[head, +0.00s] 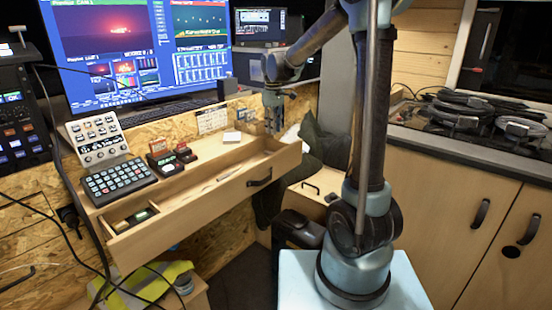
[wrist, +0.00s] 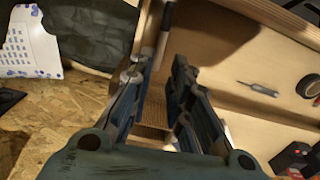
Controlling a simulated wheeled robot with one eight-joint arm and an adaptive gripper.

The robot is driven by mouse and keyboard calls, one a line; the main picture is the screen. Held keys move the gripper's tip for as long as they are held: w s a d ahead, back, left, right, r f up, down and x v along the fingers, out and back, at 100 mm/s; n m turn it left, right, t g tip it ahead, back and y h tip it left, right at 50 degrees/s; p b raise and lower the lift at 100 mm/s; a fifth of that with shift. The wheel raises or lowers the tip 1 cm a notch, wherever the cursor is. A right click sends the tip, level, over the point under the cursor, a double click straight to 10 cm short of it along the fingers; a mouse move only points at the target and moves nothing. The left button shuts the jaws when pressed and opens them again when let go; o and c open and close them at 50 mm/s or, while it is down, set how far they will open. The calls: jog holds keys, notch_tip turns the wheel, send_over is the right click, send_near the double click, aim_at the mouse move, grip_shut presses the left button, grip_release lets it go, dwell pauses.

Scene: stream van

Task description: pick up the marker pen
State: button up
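The marker pen (wrist: 162,44), with a pale body and a dark cap, shows in the wrist view near the top centre. It appears to lie inside the open wooden drawer (head: 196,206), close to a wall. My gripper (wrist: 160,68) is open, its two fingers apart, with the pen showing just beyond and between the fingertips. The gap between the fingers looks empty. In the head view my gripper (head: 273,127) points down at the far right end of the drawer. I cannot make out the pen there.
A thin grey tool (wrist: 258,88) and a black tape roll (wrist: 311,86) lie elsewhere in the drawer. The drawer walls rise close around my fingers.

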jog(key=f, duration=1.1)
jog(key=shift+a, duration=0.2)
jog(key=shift+r, duration=0.1)
jog(key=shift+c, duration=0.3)
jog(key=c, duration=0.4)
